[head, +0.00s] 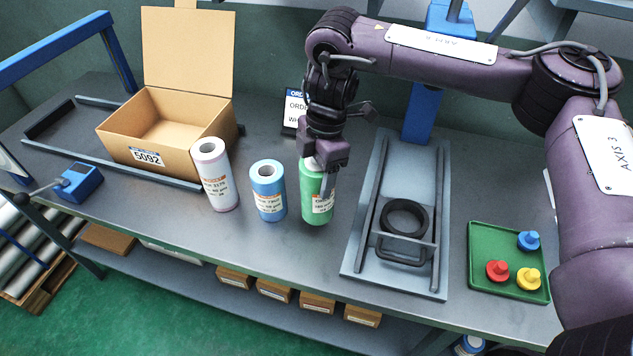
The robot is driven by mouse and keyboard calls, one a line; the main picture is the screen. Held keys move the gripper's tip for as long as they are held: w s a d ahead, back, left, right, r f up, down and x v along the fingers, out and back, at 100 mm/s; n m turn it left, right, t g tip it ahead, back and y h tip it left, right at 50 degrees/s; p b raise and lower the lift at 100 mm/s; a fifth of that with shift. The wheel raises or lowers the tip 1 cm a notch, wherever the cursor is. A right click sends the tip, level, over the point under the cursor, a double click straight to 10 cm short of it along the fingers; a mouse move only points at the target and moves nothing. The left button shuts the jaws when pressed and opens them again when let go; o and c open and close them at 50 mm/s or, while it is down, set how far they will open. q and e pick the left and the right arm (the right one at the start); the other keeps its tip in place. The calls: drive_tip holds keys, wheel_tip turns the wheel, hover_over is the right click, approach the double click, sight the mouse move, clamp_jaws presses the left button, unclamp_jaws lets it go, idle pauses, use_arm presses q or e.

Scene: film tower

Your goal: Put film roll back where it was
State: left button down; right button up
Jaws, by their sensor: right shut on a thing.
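A green film roll (315,207) stands upright on the grey workbench, at the right end of a row of rolls. My right gripper (325,172) comes down from above and is shut on the top of the green roll, hiding part of its upper end. A blue film roll (268,194) stands upright just left of it. A pale pinkish-white film roll (216,178) stands further left. My left gripper is not in view.
An open cardboard box (150,154) marked 5092 stands at the back left. A grey rail fixture (365,262) with a black ring (404,205) lies to the right. A green tray (482,240) holds red, yellow and blue knobs. An order sign (293,110) stands behind.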

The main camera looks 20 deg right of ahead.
wheel_tip(320, 180, down, 2)
drive_tip(key=shift+f+p, duration=0.2)
drive_tip(key=shift+p, duration=0.15)
drive_tip(key=shift+f, duration=0.45)
drive_tip(key=o, duration=1.8)
drive_tip(key=shift+r, duration=0.45)
drive_tip(key=r, duration=0.3)
drive_tip(key=d+r, duration=0.1)
drive_tip(key=r, duration=0.7)
drive_tip(key=shift+w+d+r, duration=0.15)
drive_tip(key=shift+d, duration=0.2)
